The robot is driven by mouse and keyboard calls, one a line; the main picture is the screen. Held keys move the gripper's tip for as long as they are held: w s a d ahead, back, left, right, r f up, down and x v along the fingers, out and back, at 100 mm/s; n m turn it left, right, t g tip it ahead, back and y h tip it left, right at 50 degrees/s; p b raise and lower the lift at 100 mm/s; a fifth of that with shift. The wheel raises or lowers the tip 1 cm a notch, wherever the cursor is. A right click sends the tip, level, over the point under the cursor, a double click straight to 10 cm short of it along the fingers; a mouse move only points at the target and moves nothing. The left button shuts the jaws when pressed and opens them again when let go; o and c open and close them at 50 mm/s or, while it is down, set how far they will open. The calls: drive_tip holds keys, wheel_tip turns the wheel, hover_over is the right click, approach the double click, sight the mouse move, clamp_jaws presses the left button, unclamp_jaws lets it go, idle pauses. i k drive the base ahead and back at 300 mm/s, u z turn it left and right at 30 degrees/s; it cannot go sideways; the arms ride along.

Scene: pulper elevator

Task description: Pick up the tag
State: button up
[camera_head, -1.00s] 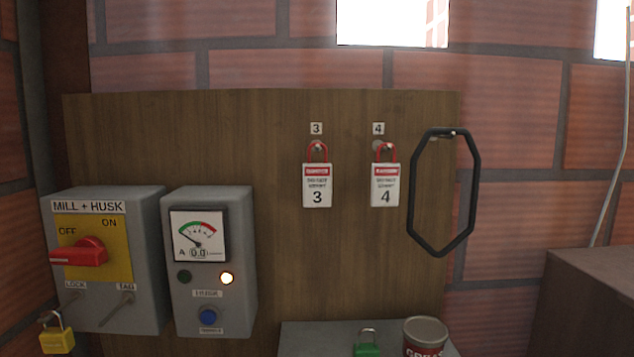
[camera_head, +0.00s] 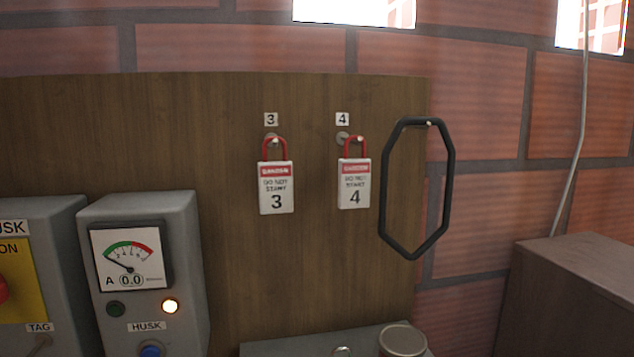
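Two white tags with red "DANGER" bands hang by red loops from pegs on a wooden board (camera_head: 230,240). The tag marked 3 (camera_head: 276,187) hangs on the left peg under a small "3" label. The tag marked 4 (camera_head: 354,184) hangs on the right peg under a small "4" label. Both hang upright and face me. My gripper is not in view.
A black octagonal ring (camera_head: 448,190) hangs right of tag 4. Grey control boxes, one with a gauge (camera_head: 127,258), stand out at left. A can (camera_head: 402,341) sits on a grey surface (camera_head: 290,345) below. A brown box (camera_head: 570,290) is at right.

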sight(275, 189)
drive_tip(key=k, duration=2.05)
drive_tip(key=u, duration=1.1)
drive_tip(key=i, duration=1.7)
